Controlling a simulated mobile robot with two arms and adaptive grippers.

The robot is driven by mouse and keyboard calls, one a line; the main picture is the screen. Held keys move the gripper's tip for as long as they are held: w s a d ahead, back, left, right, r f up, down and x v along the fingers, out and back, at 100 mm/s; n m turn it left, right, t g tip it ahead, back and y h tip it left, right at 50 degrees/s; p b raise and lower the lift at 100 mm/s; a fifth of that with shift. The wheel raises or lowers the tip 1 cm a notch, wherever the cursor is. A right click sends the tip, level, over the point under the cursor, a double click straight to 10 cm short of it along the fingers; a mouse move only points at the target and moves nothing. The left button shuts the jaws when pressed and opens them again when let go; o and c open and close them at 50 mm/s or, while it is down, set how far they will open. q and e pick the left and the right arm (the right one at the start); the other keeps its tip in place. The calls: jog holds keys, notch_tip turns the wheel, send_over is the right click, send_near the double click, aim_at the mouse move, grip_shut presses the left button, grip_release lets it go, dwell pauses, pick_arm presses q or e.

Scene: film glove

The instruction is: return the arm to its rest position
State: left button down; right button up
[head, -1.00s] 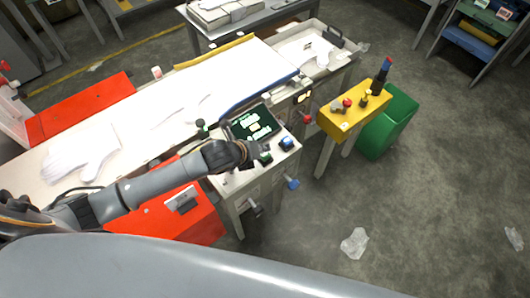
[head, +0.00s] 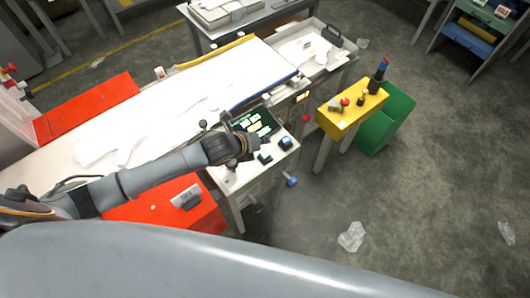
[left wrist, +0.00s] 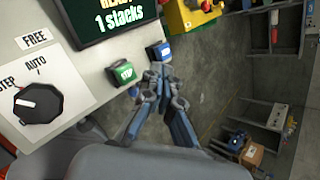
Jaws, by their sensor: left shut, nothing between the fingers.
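My left arm comes in from the left in the head view and reaches over the machine's front. My left gripper (head: 252,146) is shut and empty above the control panel (head: 238,178). In the left wrist view the gripper's fingers (left wrist: 155,92) are together beside the green button (left wrist: 122,72) and the blue button (left wrist: 158,52). The dark rotary switch (left wrist: 38,103) and a screen reading "1 stacks" (left wrist: 115,18) also show there. I cannot tell whether the fingertips touch the panel. My right gripper is not in view.
A white glove (head: 112,142) lies on the long white table (head: 35,160). Red panels (head: 90,105) flank it. A yellow stand (head: 350,112) and a green bin (head: 385,118) are to the right. Clear plastic scraps (head: 351,237) lie on the open grey floor.

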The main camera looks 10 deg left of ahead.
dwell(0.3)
pick_arm(q)
jog(key=s+d+r+n+g+y, duration=0.1)
jog(key=s+d+r+n, duration=0.15)
jog(key=s+n, duration=1.05)
jog(key=s+a+r+n+g+y, duration=0.2)
jog(key=s+a+n+g+y, duration=0.15)
jog(key=s+a+n, duration=1.1)
jog(key=w+d+f+n+g+b, duration=0.1)
jog(key=d+f+n+g+b, duration=0.2)
jog(key=f, duration=2.5)
jog(key=s+a+f+b, duration=0.2)
jog(key=s+f, duration=1.4)
jog(key=f, duration=0.3)
jog(key=shift+s+f+m, duration=0.25)
jog(key=shift+s+m, duration=0.05)
jog(key=shift+m, duration=0.05)
jog(key=shift+h, duration=0.25)
